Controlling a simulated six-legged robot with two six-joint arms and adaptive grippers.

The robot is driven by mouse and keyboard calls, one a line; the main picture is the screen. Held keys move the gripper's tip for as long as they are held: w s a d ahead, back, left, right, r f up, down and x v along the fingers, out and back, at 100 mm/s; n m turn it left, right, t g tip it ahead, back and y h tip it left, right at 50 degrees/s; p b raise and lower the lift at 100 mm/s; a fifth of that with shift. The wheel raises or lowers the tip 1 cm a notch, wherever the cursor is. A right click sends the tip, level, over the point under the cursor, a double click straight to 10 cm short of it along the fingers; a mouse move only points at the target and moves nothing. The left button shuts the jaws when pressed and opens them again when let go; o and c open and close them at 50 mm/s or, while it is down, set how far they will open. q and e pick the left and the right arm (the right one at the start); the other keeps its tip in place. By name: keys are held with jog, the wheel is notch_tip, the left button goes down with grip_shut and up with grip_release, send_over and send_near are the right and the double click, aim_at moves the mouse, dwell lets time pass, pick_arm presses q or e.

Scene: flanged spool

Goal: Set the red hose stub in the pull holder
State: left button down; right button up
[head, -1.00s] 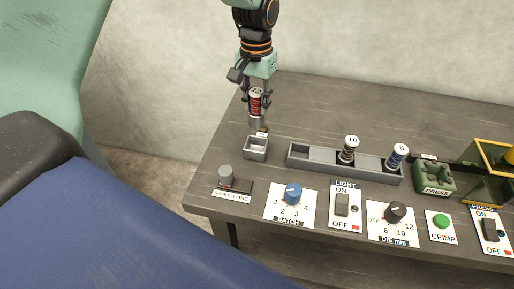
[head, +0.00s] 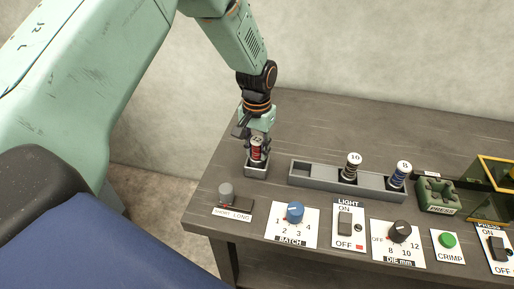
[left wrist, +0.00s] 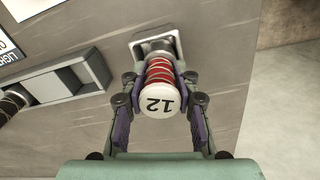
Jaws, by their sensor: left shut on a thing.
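The red hose stub (head: 256,150) has a white end cap marked 12 and stands nearly upright. My left gripper (head: 258,146) is shut on it, one finger on each side. The pull holder looks to be the small grey square box (head: 256,171) at the table's left end. The stub's lower end is at the box's opening. In the left wrist view the red stub (left wrist: 160,72) lies between my fingers (left wrist: 158,86), with the grey box (left wrist: 143,41) around or just beyond its far end. How deep it sits is hidden. My right gripper is not in view.
A long grey rack (head: 325,176) right of the box holds a black stub marked 10 (head: 351,168) and a blue stub marked 8 (head: 399,175). A grey knob (head: 226,190) and switch panels line the front edge. A green press block (head: 437,193) stands farther right.

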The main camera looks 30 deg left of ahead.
pick_arm(q)
jog(key=shift+s+d+f, duration=0.1)
jog(key=shift+f, duration=0.2)
jog(key=c, duration=1)
grip_release()
jog(key=shift+c, duration=0.2)
jog(key=shift+o, duration=0.2)
jog(key=shift+r, duration=0.1)
jog(key=shift+r, duration=0.3)
notch_tip(320, 180, up, 12)
jog(key=shift+p, duration=0.5)
